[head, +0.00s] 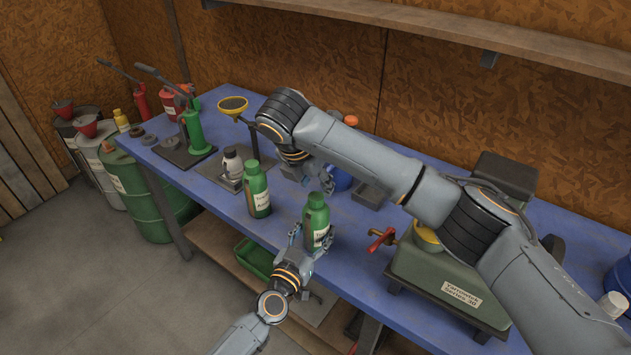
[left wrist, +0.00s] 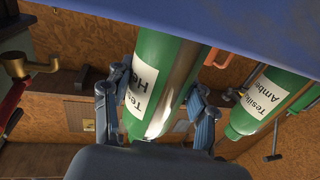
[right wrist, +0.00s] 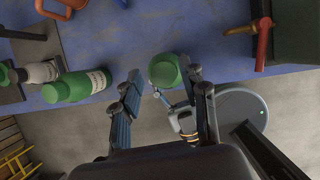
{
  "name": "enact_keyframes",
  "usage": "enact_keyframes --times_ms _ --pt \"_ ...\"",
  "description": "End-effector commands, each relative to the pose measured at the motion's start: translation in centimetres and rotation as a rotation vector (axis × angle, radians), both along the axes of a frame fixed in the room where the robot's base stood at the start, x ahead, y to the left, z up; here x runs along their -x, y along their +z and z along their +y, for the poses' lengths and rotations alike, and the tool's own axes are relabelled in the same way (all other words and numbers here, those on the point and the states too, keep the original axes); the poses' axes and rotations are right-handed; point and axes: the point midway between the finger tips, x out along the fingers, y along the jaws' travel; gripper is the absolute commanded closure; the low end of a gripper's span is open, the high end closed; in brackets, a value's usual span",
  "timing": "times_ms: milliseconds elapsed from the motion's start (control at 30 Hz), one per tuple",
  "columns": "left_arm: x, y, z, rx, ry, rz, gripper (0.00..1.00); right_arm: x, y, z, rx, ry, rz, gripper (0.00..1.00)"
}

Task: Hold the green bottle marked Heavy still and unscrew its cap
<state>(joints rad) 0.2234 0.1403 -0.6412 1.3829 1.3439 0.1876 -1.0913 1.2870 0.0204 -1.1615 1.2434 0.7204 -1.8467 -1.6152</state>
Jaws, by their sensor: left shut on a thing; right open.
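The green bottle marked Heavy (head: 317,215) stands upright near the front edge of the blue bench, its green cap (head: 317,199) on top. My left gripper (head: 309,241) is shut around its body from the front. The left wrist view shows the bottle (left wrist: 163,80) between the fingers, its label partly hidden. My right gripper (head: 318,180) is open, just behind and above the cap in the head view. In the right wrist view the green cap (right wrist: 163,70) is ahead of the right fingertips (right wrist: 164,86), nearer the right finger, apparently not gripped.
A similar green bottle marked Amber (head: 258,190) stands to the left, with a white bottle (head: 232,163) behind it. A green machine (head: 445,275) with a red handle (head: 381,239) stands to the right. A yellow funnel (head: 232,104) is at the back.

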Motion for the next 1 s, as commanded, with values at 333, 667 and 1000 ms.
enact_keyframes --times_ms 333,667,1000 --pt "0.01 -0.02 0.00 0.000 0.000 0.000 0.86 -0.09 -0.01 0.23 0.000 -0.342 0.003 0.57" --pt "0.00 -0.02 0.02 0.000 0.000 0.000 0.86 -0.19 -0.01 0.20 -0.001 -0.566 0.003 0.57" --pt "0.01 -0.03 0.00 -0.001 0.000 0.000 0.86 -0.33 0.00 0.14 0.000 -0.859 0.001 0.57"
